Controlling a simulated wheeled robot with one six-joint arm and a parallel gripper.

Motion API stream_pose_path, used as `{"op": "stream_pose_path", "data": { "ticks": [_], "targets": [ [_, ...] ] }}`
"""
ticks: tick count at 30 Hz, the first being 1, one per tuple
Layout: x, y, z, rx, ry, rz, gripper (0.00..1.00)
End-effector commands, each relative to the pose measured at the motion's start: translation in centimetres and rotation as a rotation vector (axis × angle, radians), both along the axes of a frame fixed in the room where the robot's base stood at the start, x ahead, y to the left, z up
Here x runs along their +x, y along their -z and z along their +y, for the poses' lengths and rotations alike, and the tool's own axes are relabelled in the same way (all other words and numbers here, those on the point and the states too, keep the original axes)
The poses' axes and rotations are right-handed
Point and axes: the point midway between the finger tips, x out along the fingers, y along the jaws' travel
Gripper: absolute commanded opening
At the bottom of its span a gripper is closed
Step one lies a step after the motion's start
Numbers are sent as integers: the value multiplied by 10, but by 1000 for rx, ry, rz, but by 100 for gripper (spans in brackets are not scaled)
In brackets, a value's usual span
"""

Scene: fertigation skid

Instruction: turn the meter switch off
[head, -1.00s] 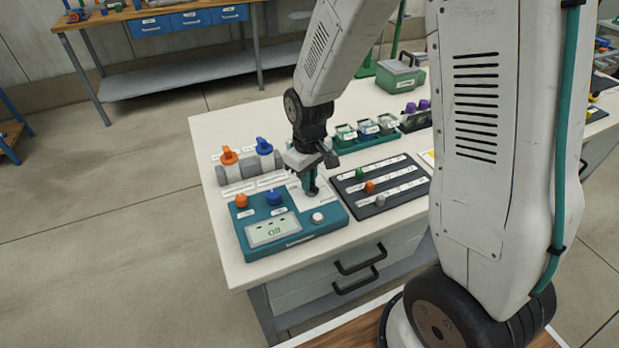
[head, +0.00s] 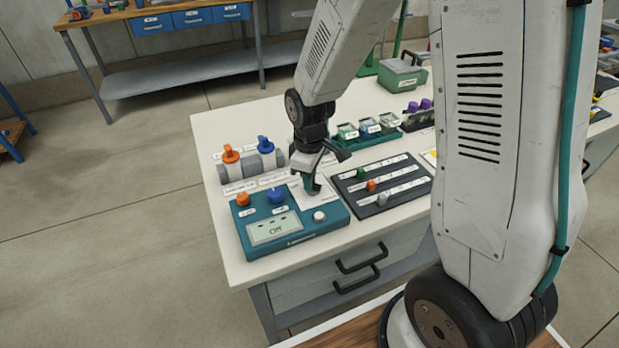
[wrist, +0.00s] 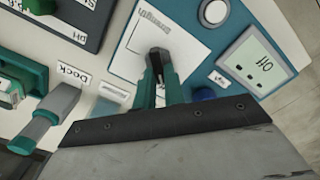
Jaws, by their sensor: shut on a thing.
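The teal meter box (head: 318,230) sits at the near corner of the white bench. Its display (head: 274,229) reads "Off" in the head view, and the display in the wrist view (wrist: 257,63) also reads "Off", turned round. My gripper (head: 311,188) is lowered over the white plate on the meter's top. In the wrist view its teal fingers (wrist: 160,82) are shut on the dark switch (wrist: 157,57). The switch is mostly hidden by the fingers.
An orange knob (head: 242,199), a blue knob (head: 276,194) and a white button (head: 319,216) lie close to my gripper. Orange-capped (head: 231,158) and blue-capped (head: 265,151) items stand behind. A dark slider panel (head: 398,199) is to the right.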

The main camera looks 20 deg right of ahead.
Motion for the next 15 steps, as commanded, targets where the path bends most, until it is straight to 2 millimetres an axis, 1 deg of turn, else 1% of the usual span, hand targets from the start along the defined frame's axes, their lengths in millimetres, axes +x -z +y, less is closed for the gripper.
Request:
{"op": "stream_pose_path", "data": {
  "ticks": [5, 6, 8, 15],
  "targets": [
    [1, -1, 0, -1, -1, -2, 0],
    [1, -1, 0, -1, -1, -2, 16],
    [1, 0, 0, 0, -1, -1, 33],
    [0, 0, 0, -1, 0, -1, 33]
  ]
}}
